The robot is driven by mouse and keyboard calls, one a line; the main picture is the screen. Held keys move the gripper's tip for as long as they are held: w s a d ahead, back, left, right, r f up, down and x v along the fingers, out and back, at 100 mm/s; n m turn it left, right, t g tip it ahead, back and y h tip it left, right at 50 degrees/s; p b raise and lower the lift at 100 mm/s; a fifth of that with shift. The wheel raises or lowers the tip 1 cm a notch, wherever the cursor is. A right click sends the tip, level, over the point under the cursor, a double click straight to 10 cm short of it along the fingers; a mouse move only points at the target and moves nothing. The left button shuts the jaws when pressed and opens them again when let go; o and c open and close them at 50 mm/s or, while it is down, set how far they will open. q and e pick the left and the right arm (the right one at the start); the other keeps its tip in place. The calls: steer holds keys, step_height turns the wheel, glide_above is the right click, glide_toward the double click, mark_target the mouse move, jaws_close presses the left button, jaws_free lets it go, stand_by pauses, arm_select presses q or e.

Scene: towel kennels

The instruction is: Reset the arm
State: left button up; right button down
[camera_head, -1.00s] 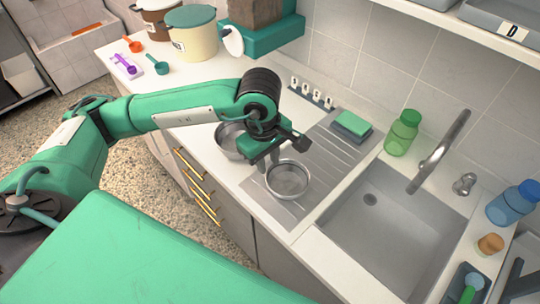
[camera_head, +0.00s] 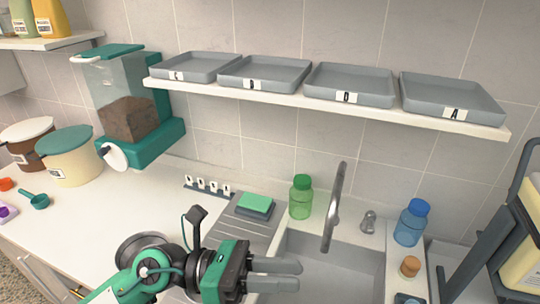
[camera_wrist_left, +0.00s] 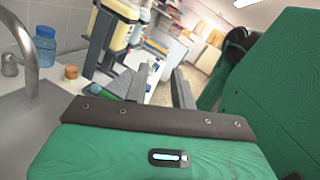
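My left arm comes in at the bottom of the head view. Its green gripper (camera_head: 297,275) points right over the near part of the sink, with its two grey fingers apart and nothing between them. The left wrist view also shows the two fingers (camera_wrist_left: 160,90) apart and empty. A metal bowl (camera_head: 128,250) on the counter is partly hidden behind my arm. My right gripper is in neither view.
The sink (camera_head: 345,265) has a tall tap (camera_head: 335,205), a green bottle (camera_head: 301,198) and a blue bottle (camera_head: 411,222) around it. A shelf (camera_head: 300,98) with grey trays hangs above. A food dispenser (camera_head: 125,105) stands at the left. The left counter is mostly clear.

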arm_select(q)
steer(key=w+a+r+n+t+y, duration=0.2)
steer(key=w+a+n+t, duration=0.3)
steer(key=n+t, duration=0.65)
steer(key=w+a+r+n+t+y, duration=0.15)
steer(key=w+a+n+t, duration=0.3)
steer(key=n+t, duration=0.7)
steer(key=w+a+f+n+g+y, duration=0.1)
steer(key=a+f+n+g+y, duration=0.2)
steer(key=a+f+n+y, duration=0.45)
steer(key=w+a+f+n+g+y, duration=0.1)
steer(key=a+f+n+g+y, duration=0.3)
steer(key=f+n+y, duration=0.6)
steer(key=s+a+f+n+g+h, duration=0.25)
steer(key=s+f+n+g, duration=0.7)
steer(key=s+f, duration=0.9)
step_height(320, 180, down, 31)
steer(key=s+g, duration=0.2)
steer(key=s+a+f, duration=0.2)
steer(key=s+f, duration=0.7)
steer(key=s+a+f+m+g, duration=0.1)
steer(key=s+a+f, duration=0.1)
steer(key=s+f, duration=0.7)
steer(key=shift+s+f, duration=0.25)
steer(key=shift+f, duration=0.1)
